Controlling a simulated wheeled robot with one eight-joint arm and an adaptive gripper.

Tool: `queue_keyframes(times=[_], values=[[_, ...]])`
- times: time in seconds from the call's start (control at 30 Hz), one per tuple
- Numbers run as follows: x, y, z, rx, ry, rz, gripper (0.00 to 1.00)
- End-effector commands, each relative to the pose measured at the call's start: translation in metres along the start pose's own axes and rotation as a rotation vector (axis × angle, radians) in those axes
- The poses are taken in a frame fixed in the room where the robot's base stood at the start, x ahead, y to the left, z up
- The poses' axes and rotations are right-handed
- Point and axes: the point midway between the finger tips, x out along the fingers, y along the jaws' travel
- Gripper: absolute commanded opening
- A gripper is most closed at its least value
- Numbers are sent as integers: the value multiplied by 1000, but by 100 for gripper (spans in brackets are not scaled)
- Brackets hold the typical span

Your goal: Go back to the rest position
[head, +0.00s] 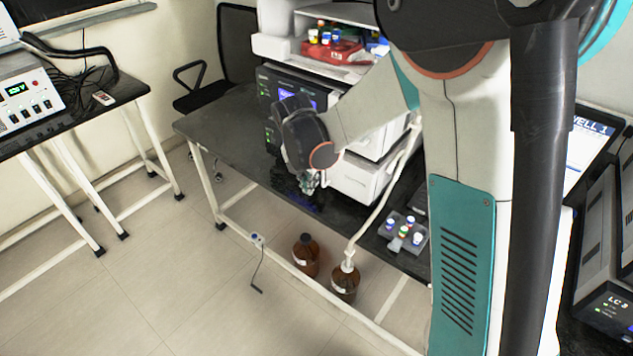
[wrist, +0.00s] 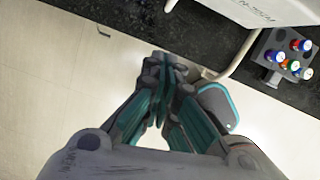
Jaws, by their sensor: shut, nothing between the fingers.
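My gripper (head: 309,186) hangs at the front edge of the black bench (head: 222,128) in the head view, below my raised arm. In the wrist view my gripper (wrist: 165,72) has its fingertips together with nothing between them. It points down over the bench edge and the pale floor. My arm covers much of the right half of the head view.
Stacked instruments (head: 283,90) stand on the bench behind my gripper. A grey vial rack (head: 403,233) with coloured caps sits to its right, also in the wrist view (wrist: 272,60). Brown bottles (head: 306,255) stand below the bench. The floor (head: 150,255) at left is clear.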

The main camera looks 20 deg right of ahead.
Motion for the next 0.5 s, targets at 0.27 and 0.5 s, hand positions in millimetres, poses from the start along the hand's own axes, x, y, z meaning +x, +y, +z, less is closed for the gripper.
queue_keyframes(times=[0.27, 0.5], values=[[-55, 0, 1, 0, 0, 0, 0], [-68, 0, 0, 0, 0, 1, 0]])
